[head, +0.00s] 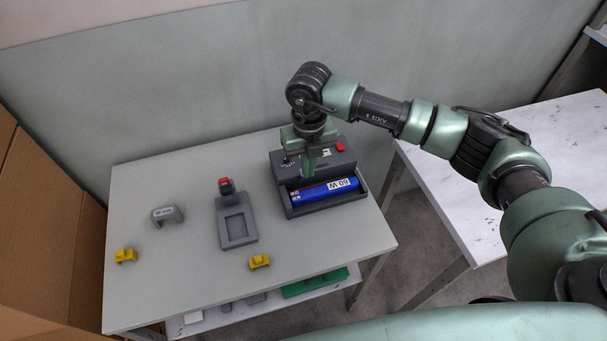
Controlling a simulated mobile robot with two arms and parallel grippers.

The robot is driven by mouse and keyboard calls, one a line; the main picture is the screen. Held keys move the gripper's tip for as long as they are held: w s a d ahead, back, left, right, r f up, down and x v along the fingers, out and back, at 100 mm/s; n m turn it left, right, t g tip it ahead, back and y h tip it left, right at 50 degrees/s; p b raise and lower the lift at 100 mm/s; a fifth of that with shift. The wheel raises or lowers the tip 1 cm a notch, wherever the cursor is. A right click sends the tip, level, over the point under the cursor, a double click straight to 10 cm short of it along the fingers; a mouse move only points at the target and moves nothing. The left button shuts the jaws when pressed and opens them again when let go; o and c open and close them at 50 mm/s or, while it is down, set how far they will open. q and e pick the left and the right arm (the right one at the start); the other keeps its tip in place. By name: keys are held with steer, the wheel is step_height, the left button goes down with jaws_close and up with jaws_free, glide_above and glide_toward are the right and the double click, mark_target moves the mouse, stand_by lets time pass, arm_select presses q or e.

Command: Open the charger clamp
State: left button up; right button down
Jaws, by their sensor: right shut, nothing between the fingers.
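The charger (289,209) is a dark grey box at the back right of the table, with a red button (340,147) on its raised rear part. A blue battery marked "60 W" (318,194) lies in its front bay. My right gripper (309,176) points down over the charger, shut and empty, in front of its rear part. It hides part of the charger, and I cannot tell whether it touches it. I cannot make out the clamp's position clearly. My left gripper is not in view.
A grey housing (236,242) with a red-topped part (226,186) stands mid-table. A grey bracket (167,215) and two yellow clips (125,256) (260,262) lie around it. A cardboard box (40,225) borders the left; a white table (460,180) stands at right.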

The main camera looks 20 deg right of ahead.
steer(key=shift+f+b, duration=2.1)
steer(key=shift+f, duration=0.4)
steer(key=shift+w+b, duration=0.3)
steer(key=shift+w, duration=0.2)
steer(key=shift+s, duration=0.15)
steer(key=shift+s, duration=0.35)
steer(key=shift+r, duration=0.1)
